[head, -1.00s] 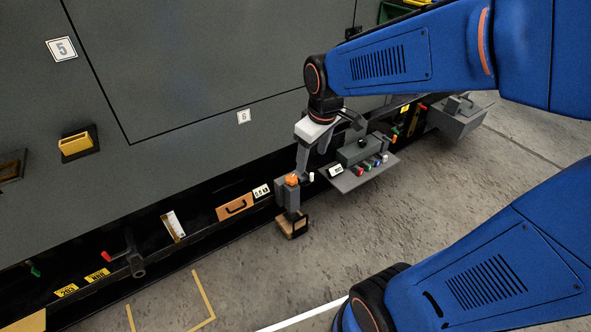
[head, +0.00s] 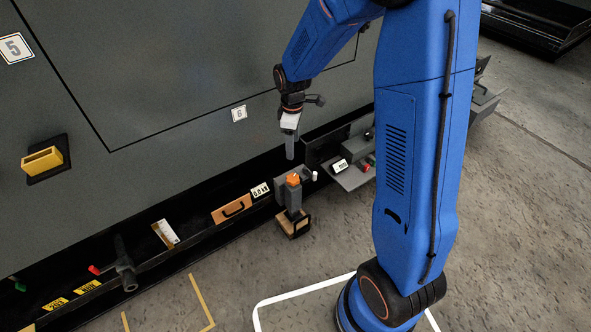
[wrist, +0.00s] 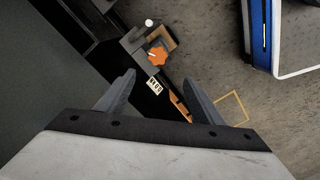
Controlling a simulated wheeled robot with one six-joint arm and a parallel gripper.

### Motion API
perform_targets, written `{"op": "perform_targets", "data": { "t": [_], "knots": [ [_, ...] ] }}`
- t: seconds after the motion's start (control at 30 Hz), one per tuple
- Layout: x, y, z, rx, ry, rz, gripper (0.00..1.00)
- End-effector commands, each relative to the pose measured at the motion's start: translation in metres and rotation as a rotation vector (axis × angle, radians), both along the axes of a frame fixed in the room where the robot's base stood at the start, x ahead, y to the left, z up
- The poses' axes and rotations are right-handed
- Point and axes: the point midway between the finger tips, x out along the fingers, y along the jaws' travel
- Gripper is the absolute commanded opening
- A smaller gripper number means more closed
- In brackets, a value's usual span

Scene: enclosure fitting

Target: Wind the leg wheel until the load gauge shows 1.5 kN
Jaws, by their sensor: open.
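The leg wheel is an orange knob (head: 293,180) on top of a grey leg housing (head: 291,197) low on the enclosure's front edge. It also shows in the wrist view (wrist: 158,56), beyond the fingertips. The load gauge (head: 260,190) is a small white display just left of the wheel, and appears to read 0.0 kN. It shows in the wrist view (wrist: 155,86) between the fingers. My gripper (head: 290,156) is open and empty, pointing down above the wheel and apart from it. In the wrist view its two fingers (wrist: 159,77) are spread wide.
A grey shelf with coloured buttons (head: 355,175) sticks out right of the wheel. The dark enclosure wall (head: 160,80) rises behind. The floor in front is mostly clear.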

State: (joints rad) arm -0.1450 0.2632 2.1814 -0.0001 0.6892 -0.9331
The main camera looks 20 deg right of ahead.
Motion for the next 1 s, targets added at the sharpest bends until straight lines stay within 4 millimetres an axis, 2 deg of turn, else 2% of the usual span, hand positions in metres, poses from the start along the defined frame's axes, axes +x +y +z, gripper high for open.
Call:
{"op": "perform_targets", "data": {
  "t": [0.33,1.0],
  "knots": [
    [0.004,0.002,-0.027,-0.001,0.011,0.023,0.61],
    [0.004,0.002,-0.137,-0.001,0.011,0.022,0.61]
  ]
}}
